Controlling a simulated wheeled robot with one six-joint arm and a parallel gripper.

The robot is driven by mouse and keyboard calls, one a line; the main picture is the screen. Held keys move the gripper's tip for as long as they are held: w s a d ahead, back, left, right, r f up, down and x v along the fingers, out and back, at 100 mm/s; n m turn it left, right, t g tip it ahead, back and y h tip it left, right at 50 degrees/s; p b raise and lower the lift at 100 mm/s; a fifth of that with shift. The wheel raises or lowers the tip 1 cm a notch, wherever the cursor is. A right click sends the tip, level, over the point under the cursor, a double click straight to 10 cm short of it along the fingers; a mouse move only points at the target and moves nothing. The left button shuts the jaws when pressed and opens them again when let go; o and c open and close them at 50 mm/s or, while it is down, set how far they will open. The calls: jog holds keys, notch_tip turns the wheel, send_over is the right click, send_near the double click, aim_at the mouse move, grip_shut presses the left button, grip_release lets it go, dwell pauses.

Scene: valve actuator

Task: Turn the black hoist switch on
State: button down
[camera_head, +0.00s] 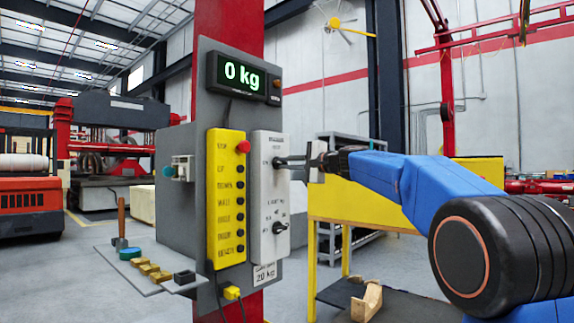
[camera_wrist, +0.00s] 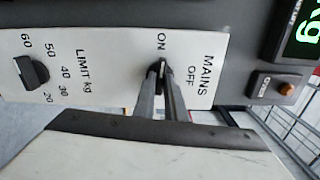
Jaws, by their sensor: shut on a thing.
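The black mains switch (camera_wrist: 158,67) is on the upper part of the white panel (camera_head: 270,211), beside the yellow button panel. My gripper (camera_wrist: 164,84) is shut on this switch, with a finger on either side of it. The fingers reach the panel from the right in the head view (camera_head: 281,161). In the wrist view the labels ON and OFF show around the switch. The visible end of the switch lies close to ON, in line with it. The rest is hidden between the fingers.
A black limit dial (camera_wrist: 31,72) sits lower on the white panel. The yellow panel (camera_head: 226,200) has several black buttons and a red one. The display (camera_head: 243,76) above reads 0 kg. A grey shelf (camera_head: 150,285) with small objects juts out at lower left.

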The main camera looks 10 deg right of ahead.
jog(key=shift+f+n, duration=0.1)
jog(key=shift+n, duration=0.2)
jog(key=c, duration=1.8)
grip_release()
jog(key=shift+s, duration=0.1)
jog(key=v, duration=1.7)
jog(key=shift+d, duration=0.1)
jog(key=shift+s, duration=0.1)
